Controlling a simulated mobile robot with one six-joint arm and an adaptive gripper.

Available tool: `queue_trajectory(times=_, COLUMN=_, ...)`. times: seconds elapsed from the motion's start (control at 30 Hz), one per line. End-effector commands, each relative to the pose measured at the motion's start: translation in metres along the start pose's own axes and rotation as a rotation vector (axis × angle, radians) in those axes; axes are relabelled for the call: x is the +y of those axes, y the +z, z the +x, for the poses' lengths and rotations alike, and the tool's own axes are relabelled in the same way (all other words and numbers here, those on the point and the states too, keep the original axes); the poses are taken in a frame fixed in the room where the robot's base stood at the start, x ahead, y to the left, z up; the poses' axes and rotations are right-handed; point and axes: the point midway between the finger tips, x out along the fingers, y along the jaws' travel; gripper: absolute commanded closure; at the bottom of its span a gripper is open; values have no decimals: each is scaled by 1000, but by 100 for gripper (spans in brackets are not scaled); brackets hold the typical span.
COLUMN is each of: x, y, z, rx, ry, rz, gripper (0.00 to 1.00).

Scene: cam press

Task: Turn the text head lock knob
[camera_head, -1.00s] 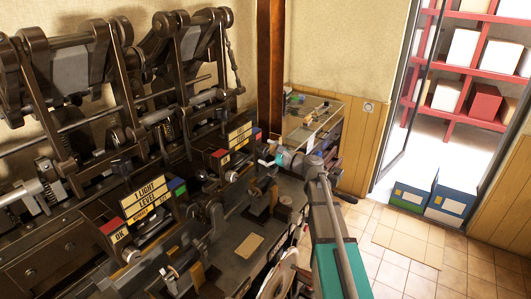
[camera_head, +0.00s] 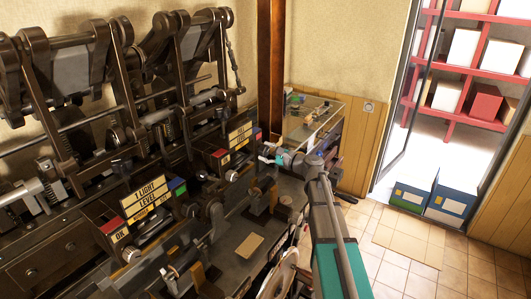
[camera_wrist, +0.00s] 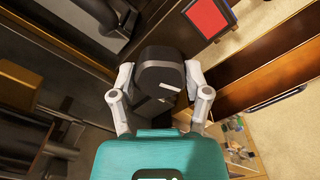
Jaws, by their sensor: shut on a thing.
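My gripper (camera_wrist: 158,100) shows large in the wrist view. Its two light grey fingers stand on either side of a dark, rounded knob (camera_wrist: 160,68) and are shut on it. In the head view my gripper (camera_head: 268,158) is small, at the far right end of the machine, beside the farther sign box (camera_head: 238,140). The knob itself is too small and hidden to make out in the head view. I cannot read the knob's turn angle from its face; a small light mark shows on it.
The nearer sign box (camera_head: 143,205) stands on the dark machine bench to the left. A red square panel (camera_wrist: 206,16) lies close above the gripper in the wrist view. A cluttered side table (camera_head: 310,115) stands behind.

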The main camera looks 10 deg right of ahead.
Motion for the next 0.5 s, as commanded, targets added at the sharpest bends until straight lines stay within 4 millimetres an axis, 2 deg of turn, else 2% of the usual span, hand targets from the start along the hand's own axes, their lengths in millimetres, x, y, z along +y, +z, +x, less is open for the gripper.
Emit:
queue_trajectory(times=0.13, x=0, y=0, z=0, rx=-2, ry=1, rz=-57, gripper=86)
queue_trajectory(times=0.43, x=0, y=0, z=0, rx=-2, ry=2, rz=-67, gripper=86)
queue_trajectory(times=0.47, x=0, y=0, z=0, rx=-2, ry=2, rz=-67, gripper=34)
queue_trajectory(times=0.5, x=0, y=0, z=0, rx=-2, ry=1, rz=-67, gripper=27)
